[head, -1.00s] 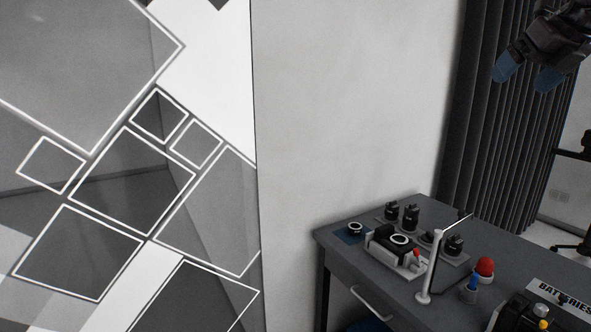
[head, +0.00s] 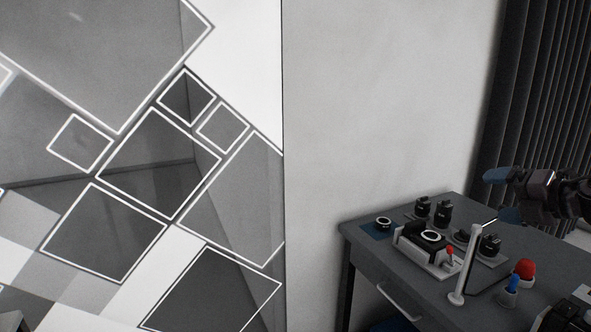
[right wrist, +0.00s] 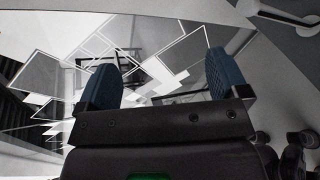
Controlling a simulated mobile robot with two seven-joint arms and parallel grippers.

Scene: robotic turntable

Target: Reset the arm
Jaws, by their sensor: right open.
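My right gripper (head: 503,196) is at the right side of the head view, over the far right part of the grey table. Its two blue fingertips are spread apart and nothing is between them. In the right wrist view the gripper (right wrist: 165,78) is also open and empty, with the patterned wall behind it. My left gripper is not in view.
The grey table (head: 365,240) stands at the lower right. It carries a white turntable device (head: 445,268), several black knob-like parts (head: 444,212), a white post (head: 458,282), a red dome (head: 525,268) and a blue-topped part (head: 513,283). A dark curtain (head: 530,90) hangs behind.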

